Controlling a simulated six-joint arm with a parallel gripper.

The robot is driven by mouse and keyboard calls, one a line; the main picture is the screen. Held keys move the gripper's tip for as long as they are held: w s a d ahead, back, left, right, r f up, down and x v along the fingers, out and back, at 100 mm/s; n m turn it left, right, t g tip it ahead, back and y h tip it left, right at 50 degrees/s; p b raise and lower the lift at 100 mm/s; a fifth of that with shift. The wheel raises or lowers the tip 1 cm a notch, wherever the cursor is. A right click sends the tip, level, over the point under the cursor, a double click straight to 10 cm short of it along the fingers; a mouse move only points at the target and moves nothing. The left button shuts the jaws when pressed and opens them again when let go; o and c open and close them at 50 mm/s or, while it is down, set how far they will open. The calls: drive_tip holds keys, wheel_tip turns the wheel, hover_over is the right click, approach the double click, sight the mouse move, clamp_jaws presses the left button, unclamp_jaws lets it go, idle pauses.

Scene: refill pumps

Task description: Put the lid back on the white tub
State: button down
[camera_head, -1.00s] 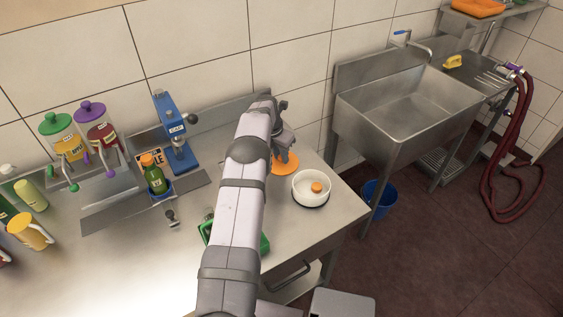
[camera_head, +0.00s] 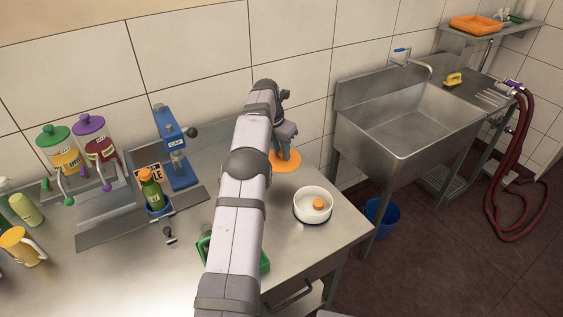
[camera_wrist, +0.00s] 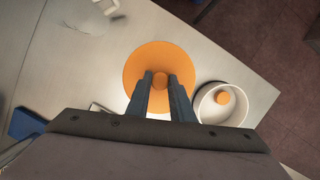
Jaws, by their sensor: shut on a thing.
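The orange round lid (camera_head: 287,164) is in my gripper (camera_head: 286,152), behind the tub. In the wrist view my gripper (camera_wrist: 160,84) has both fingers closed on the knob in the middle of the lid (camera_wrist: 150,57). The lid looks held above the worktop; the exact height is hard to tell. The white tub (camera_head: 301,207) stands upright and open near the table's right edge, with a small orange thing (camera_head: 318,204) inside.
The sink (camera_head: 400,130) and a blue bucket (camera_head: 383,215) are beyond the table's right edge. A green tray (camera_head: 264,262) lies partly under my arm. A blue capping stand (camera_head: 178,150), a green bottle (camera_head: 153,192) and pump jars (camera_head: 100,138) stand to the left.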

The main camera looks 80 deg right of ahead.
drive_tip(key=shift+r, duration=0.5)
drive_tip(key=shift+s+a+r, duration=0.1)
drive_tip(key=shift+s+r, duration=0.05)
drive_tip(key=shift+s, duration=0.3)
drive_tip(key=s+a+r+m+p, duration=0.1)
drive_tip(key=s+a+m+p, duration=0.2)
drive_tip(key=s+a+p, duration=0.3)
drive_tip(key=s+a, duration=0.5)
drive_tip(key=shift+s+r+g+p, duration=0.25)
drive_tip(key=shift+s+g+p, duration=0.1)
drive_tip(key=shift+g, duration=0.05)
drive_tip(key=shift+f, duration=0.15)
drive_tip(key=shift+f+b, duration=2.65)
drive_tip(key=shift+f, duration=0.4)
